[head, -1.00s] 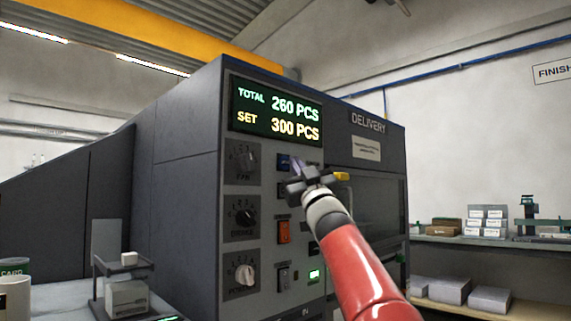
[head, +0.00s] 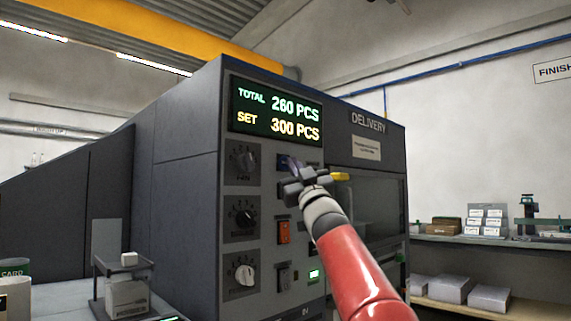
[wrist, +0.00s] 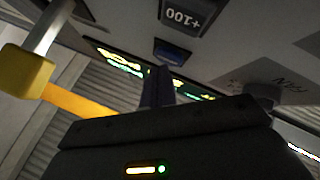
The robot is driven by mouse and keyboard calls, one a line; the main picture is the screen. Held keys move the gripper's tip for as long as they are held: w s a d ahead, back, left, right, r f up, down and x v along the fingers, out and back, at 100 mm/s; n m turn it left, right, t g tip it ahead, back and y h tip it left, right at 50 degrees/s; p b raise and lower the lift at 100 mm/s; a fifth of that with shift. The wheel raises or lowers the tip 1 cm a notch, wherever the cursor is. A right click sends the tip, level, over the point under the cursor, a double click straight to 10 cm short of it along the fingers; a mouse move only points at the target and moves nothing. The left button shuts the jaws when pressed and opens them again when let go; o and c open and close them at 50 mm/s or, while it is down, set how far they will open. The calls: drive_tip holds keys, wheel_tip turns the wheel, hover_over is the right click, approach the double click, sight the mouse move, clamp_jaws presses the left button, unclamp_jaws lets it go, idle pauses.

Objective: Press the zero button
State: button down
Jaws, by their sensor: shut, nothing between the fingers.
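The machine's control panel (head: 262,205) stands in front of me, with a display (head: 276,112) reading TOTAL 260 PCS and SET 300 PCS. A blue button (head: 283,161) sits just below the display, partly behind my gripper (head: 293,170). In the wrist view the blue button (wrist: 171,52) lies just beyond the shut fingertips (wrist: 157,70), and I cannot tell whether they touch it. No zero label is readable on it. My gripper's fingers are together and empty, pointing at the panel.
Several dials (head: 241,215) line the panel's left side. An orange switch (head: 284,232) and a lit green button (head: 314,275) are lower down. A yellow handle (head: 340,177) projects right of my gripper; it also shows in the wrist view (wrist: 27,70). Shelves with boxes stand at right.

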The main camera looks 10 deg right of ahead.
drive_tip(key=shift+w+a, duration=0.3)
drive_tip(key=shift+w, duration=0.1)
idle(0.4)
idle(0.4)
drive_tip(key=shift+s+d+f+b, duration=0.1)
drive_tip(key=shift+s+d+b, duration=0.25)
drive_tip(key=shift+s+d, duration=0.25)
drive_tip(key=shift+s, duration=0.1)
drive_tip(key=s+d, duration=0.1)
drive_tip(key=s, duration=0.1)
drive_tip(key=s+d+b, duration=0.1)
drive_tip(key=s, duration=0.1)
drive_tip(key=shift+d, duration=0.4)
idle(0.5)
